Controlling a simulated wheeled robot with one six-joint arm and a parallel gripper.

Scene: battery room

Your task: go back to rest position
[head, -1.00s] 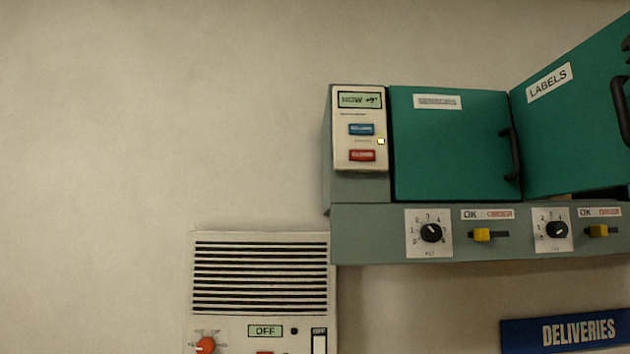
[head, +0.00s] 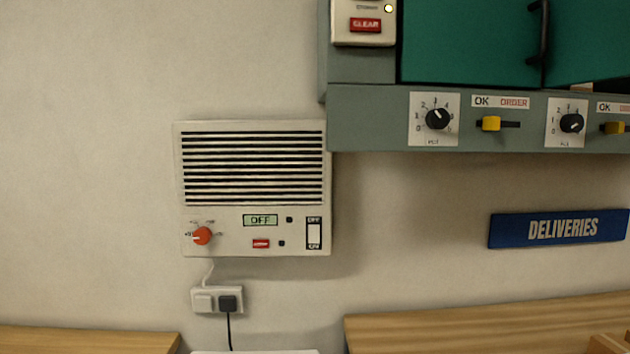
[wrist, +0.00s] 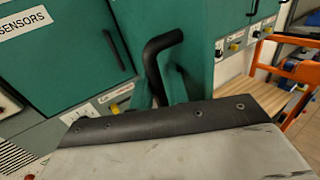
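The head view does not show my gripper. In the wrist view, a worn pale grey plate with a dark bolted edge fills the bottom; it looks like part of my own arm end. No fingertips show, so I cannot tell whether my gripper is open or shut, or whether it holds anything. A black bent handle (wrist: 158,58) stands just beyond the plate, against teal door panels. I cannot tell whether the plate touches it. The teal door labelled SENSORS (wrist: 62,60) is at the left and looks shut.
A grey wall cabinet (head: 370,115) with teal doors, knobs and yellow sliders is at upper right. A wall unit (head: 255,190) reading OFF hangs below left. A blue DELIVERIES sign (head: 558,228) and wooden surfaces (head: 480,322) are lower. An orange frame (wrist: 292,70) stands right in the wrist view.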

